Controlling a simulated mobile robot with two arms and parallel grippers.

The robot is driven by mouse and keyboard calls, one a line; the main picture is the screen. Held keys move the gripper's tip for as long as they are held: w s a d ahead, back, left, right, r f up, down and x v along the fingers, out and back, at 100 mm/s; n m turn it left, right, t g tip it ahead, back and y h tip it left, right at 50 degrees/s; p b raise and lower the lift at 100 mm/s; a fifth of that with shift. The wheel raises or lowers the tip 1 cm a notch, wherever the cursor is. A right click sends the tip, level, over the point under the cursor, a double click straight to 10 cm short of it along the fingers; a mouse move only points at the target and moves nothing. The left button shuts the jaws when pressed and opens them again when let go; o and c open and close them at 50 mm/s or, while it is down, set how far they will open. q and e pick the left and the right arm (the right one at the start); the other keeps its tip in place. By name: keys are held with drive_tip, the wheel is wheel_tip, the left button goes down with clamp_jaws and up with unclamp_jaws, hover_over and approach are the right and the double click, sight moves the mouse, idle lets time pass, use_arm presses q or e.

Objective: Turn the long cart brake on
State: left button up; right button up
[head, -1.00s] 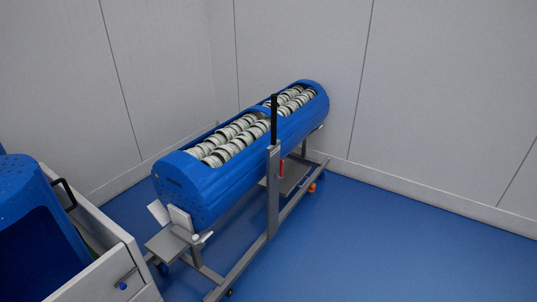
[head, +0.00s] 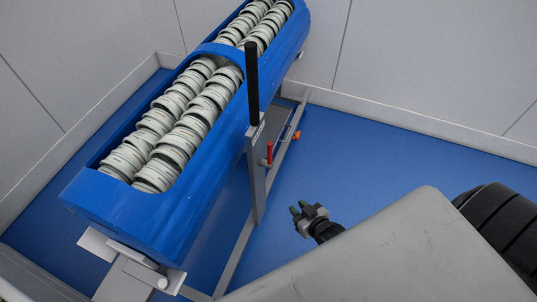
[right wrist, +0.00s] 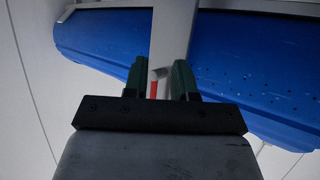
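The long cart (head: 227,288) is a grey frame carrying a long blue tub (head: 205,190). A grey upright post (head: 256,175) on its near side has a tall black handle (head: 252,85) on top. A small red lever (head: 269,152) stands upright beside the post. My right gripper (head: 298,207) is right of the post and apart from it. In the right wrist view its green fingers (right wrist: 160,78) are apart and empty. The red lever (right wrist: 153,90) shows beyond them, in the gap. My left gripper is not in view.
Two rows of white round pieces (head: 170,130) fill the tub. An orange caster part (head: 297,135) shows by the frame's far end. Pale walls (head: 430,60) stand behind the cart. The blue floor (head: 380,155) to the right is clear.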

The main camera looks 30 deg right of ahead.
drive_tip(key=w+r+t, duration=0.2)
drive_tip(key=w+r, duration=0.1)
drive_tip(key=r, duration=0.1)
drive_tip(key=t+y+b, duration=0.1)
drive_tip(key=t+b, duration=0.1)
drive_tip(key=t, duration=0.1)
approach(271, 151)
drive_tip(key=w, duration=0.7)
drive_tip(key=w+a, duration=0.1)
drive_tip(key=w, duration=0.2)
drive_tip(key=shift+w, duration=0.35)
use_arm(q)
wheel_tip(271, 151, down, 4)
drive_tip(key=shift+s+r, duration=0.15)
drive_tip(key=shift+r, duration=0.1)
use_arm(e)
clamp_jaws()
